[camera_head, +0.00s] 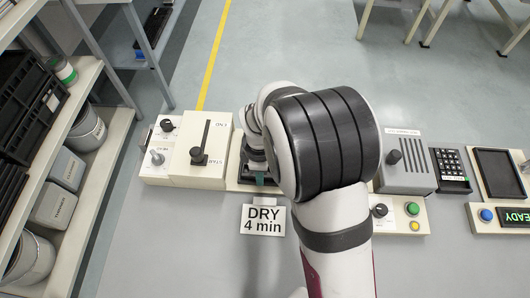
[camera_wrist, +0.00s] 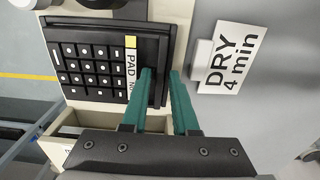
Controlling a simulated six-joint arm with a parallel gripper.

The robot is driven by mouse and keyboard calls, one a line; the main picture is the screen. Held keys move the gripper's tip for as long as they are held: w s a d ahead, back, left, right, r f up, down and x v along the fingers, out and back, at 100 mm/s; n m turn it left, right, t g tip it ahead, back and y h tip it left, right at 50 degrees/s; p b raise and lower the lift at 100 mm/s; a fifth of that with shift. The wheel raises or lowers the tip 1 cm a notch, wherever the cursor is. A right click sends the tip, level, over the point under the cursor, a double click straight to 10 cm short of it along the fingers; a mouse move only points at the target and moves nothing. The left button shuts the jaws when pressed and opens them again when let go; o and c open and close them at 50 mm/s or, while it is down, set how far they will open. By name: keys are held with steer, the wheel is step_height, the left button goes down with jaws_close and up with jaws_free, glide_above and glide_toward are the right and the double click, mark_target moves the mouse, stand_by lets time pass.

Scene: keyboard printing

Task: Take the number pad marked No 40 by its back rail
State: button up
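In the wrist view a black number pad (camera_wrist: 95,62) with rows of keys lies in a dark holder. A yellow patch and a white label (camera_wrist: 131,62) reading "PAD No" sit along its edge; my finger hides the number. A dark rail (camera_wrist: 160,60) runs along the label side. My gripper (camera_wrist: 160,74) has its teal fingers apart, one on each side of the rail; I cannot tell whether they touch it. In the head view my arm hides most of this pad, and a bit of my gripper (camera_head: 262,180) shows beside it.
A "DRY 4 min" sign (camera_head: 263,220) stands just in front. A slider box (camera_head: 202,155) is close on the left. On the right are a grilled box (camera_head: 405,165), another black keypad (camera_head: 452,170) and a dark-screened panel (camera_head: 497,173). A shelf (camera_head: 95,195) stands far left.

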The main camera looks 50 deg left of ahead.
jaws_close()
stand_by(1.4)
